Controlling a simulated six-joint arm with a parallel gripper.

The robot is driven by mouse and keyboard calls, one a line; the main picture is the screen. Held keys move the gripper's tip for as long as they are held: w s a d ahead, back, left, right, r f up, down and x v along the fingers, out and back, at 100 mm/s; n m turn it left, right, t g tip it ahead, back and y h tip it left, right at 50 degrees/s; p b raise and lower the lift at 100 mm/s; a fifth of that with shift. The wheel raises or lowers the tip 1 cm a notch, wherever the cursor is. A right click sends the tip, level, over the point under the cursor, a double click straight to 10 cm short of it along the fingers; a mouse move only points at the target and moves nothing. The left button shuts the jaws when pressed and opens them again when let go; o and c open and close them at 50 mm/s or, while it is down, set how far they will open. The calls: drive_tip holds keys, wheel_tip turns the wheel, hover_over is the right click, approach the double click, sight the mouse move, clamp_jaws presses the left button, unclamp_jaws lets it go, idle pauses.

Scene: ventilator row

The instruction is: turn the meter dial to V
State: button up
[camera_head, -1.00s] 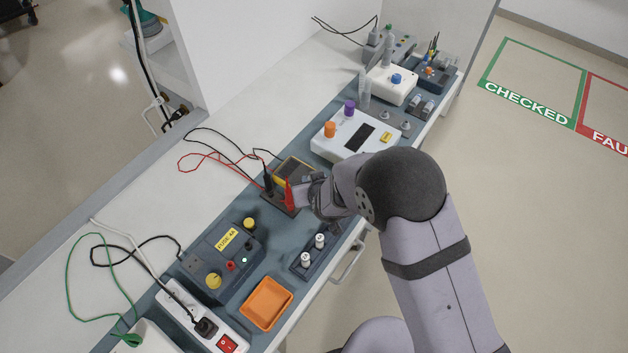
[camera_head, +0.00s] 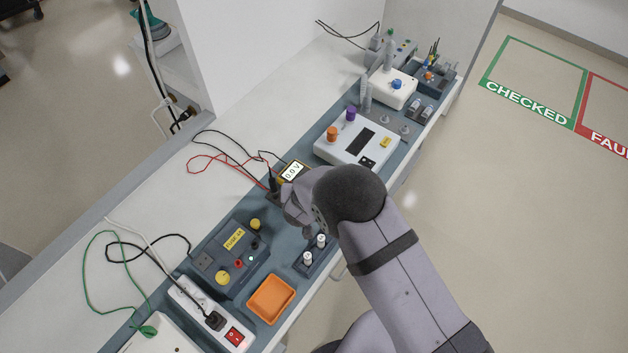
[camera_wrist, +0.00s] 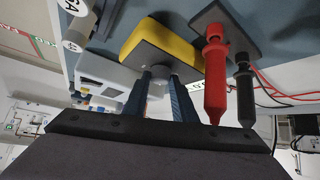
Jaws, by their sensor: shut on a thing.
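The meter has a yellow casing with a dark face; it shows in the wrist view (camera_wrist: 178,47) and partly in the head view (camera_head: 293,172). Its lit display (camera_head: 292,171) reads "0.0 V". The grey dial (camera_wrist: 160,73) sticks out of the meter's face. My gripper (camera_wrist: 161,80) is shut on the dial, one blue finger on each side. In the head view my wrist hides the dial and the meter's lower part. The dial's markings cannot be read.
A red probe plug (camera_wrist: 215,80) and a black one (camera_wrist: 243,85) stand close beside my fingers. A fuse box (camera_head: 232,258), an orange tray (camera_head: 271,299) and a white ventilator unit (camera_head: 345,150) share the bench. Thin red and black leads trail behind the meter.

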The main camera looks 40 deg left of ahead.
drive_tip(key=o, duration=0.8)
drive_tip(key=shift+c, duration=0.2)
drive_tip(key=shift+r, duration=0.1)
drive_tip(key=b+v, duration=0.1)
drive_tip(key=v, duration=0.6)
drive_tip(key=shift+b, duration=0.3)
drive_tip(key=shift+r, duration=0.1)
